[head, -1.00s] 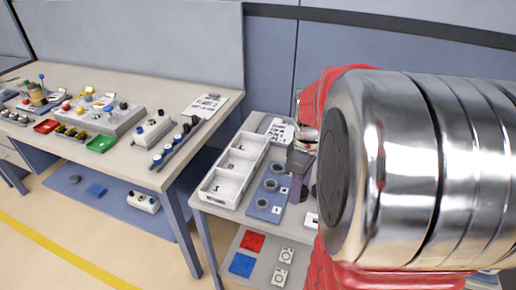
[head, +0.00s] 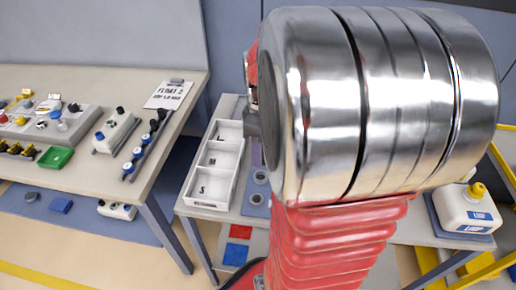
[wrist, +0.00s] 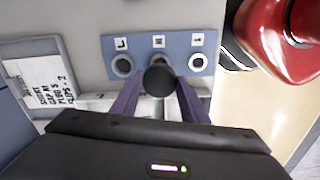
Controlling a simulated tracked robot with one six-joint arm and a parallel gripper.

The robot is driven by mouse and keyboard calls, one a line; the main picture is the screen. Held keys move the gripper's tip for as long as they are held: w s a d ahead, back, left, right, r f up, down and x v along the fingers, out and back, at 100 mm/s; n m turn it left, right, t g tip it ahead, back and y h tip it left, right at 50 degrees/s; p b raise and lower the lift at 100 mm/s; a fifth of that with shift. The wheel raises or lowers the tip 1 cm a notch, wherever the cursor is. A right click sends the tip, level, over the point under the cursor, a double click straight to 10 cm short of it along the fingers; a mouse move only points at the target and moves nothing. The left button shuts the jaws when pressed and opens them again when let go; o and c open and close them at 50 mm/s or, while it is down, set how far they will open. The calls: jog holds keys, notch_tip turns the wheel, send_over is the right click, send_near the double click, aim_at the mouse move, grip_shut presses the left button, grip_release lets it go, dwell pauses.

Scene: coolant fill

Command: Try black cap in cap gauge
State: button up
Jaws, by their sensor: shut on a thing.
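The cap gauge is a blue plate (wrist: 207,46) with a row of three grey rings marked L, M and S in the wrist view. In the head view the gauge (head: 256,207) is partly hidden by my arm. My gripper (wrist: 158,94) is shut on a round black cap (wrist: 159,79), with purple fingers on either side. The cap overlaps the middle ring in the wrist view and hides most of it; I cannot tell its height above the plate.
A white tray (head: 212,206) with compartments marked S, M and L stands left of the gauge. A grey holder with a printed card (wrist: 42,80) shows in the wrist view. A white jug with a yellow cap (head: 465,209) stands right. A cluttered workbench (head: 170,130) is at left.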

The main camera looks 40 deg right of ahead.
jog(key=shift+f, duration=0.1)
jog(key=shift+s+f, duration=0.1)
jog(key=shift+f, duration=2.5)
jog(key=shift+f, duration=0.5)
jog(key=o, duration=1.2)
jog(key=shift+r, duration=0.1)
notch_tip(320, 180, up, 14)
jog(key=shift+f, duration=0.2)
dwell(0.4)
